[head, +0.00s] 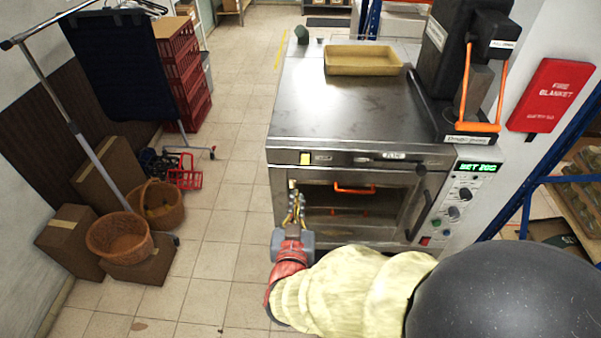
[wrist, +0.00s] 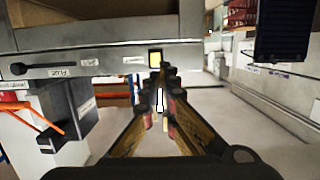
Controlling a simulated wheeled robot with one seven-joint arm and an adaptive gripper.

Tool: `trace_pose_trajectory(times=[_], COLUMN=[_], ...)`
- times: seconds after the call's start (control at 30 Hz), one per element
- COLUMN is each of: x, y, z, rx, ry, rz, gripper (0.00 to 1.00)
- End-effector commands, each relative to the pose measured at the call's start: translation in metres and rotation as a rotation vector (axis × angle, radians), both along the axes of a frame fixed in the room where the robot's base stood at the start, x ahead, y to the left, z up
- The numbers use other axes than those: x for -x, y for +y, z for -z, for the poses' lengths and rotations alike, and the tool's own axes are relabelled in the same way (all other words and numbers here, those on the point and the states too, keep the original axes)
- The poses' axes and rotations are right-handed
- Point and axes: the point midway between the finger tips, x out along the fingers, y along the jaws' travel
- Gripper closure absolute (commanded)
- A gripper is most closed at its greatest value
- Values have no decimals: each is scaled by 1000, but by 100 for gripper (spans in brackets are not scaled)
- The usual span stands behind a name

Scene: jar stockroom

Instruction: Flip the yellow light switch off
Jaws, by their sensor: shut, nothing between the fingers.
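The yellow light switch (head: 305,158) is a small yellow square on the front edge of the steel oven top, near its left corner. In the wrist view, the yellow switch (wrist: 155,58) shows just beyond my fingertips. My gripper (head: 296,192) is in front of the oven's left side, below the switch in the head picture. In the wrist view, my gripper (wrist: 160,76) has its fingers together with nothing between them. I cannot tell whether the tips touch the switch, or which way it is set.
The steel oven (head: 345,115) carries a tan tray (head: 362,60) and a black machine with orange handles.

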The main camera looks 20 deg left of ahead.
Motion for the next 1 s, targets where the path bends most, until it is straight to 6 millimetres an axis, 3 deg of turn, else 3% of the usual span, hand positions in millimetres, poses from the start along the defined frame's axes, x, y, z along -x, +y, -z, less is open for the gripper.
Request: trace_pose_trajectory(times=[0.17, 0.7, 1.0], x=[-11, -102, -129], y=[2, 24, 31], z=[2, 19, 26], rx=[1, 1, 0], ry=[2, 2, 2], rz=[3, 2, 0], gripper=[100, 100, 100])
